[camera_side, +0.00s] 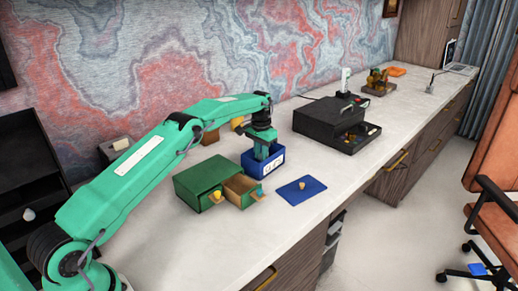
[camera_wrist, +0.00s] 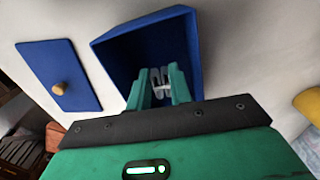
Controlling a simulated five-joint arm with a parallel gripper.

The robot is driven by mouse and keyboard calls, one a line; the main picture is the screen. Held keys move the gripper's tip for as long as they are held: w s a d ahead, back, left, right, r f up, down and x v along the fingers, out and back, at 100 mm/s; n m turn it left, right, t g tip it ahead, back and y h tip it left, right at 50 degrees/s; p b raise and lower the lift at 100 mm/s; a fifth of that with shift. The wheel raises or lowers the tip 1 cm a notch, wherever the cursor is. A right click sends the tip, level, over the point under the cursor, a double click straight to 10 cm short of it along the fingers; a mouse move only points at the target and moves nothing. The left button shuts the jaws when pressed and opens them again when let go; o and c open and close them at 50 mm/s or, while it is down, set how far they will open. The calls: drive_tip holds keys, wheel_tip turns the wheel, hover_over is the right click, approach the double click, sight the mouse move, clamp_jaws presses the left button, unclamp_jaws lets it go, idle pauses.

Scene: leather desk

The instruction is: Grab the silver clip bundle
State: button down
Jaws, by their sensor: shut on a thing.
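The silver clip bundle (camera_wrist: 160,78) shows in the wrist view as a small grey-white piece between my fingertips, inside the blue box. My gripper (camera_wrist: 160,86) is shut on it, with a green finger on each side. The blue box (camera_wrist: 107,50) is open at the top. In the side view my gripper (camera_side: 263,153) points down into the blue box (camera_side: 270,167), and the clips are hidden there. I cannot tell whether the clips touch the box floor.
The blue lid (camera_side: 298,191) with a round knob lies flat in front of the box. A green drawer cabinet (camera_side: 203,178) with an open drawer stands close on the left. A black machine (camera_side: 335,120) stands behind right. The counter's front edge is near the lid.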

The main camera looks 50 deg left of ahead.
drive_tip(key=shift+r, duration=3.45)
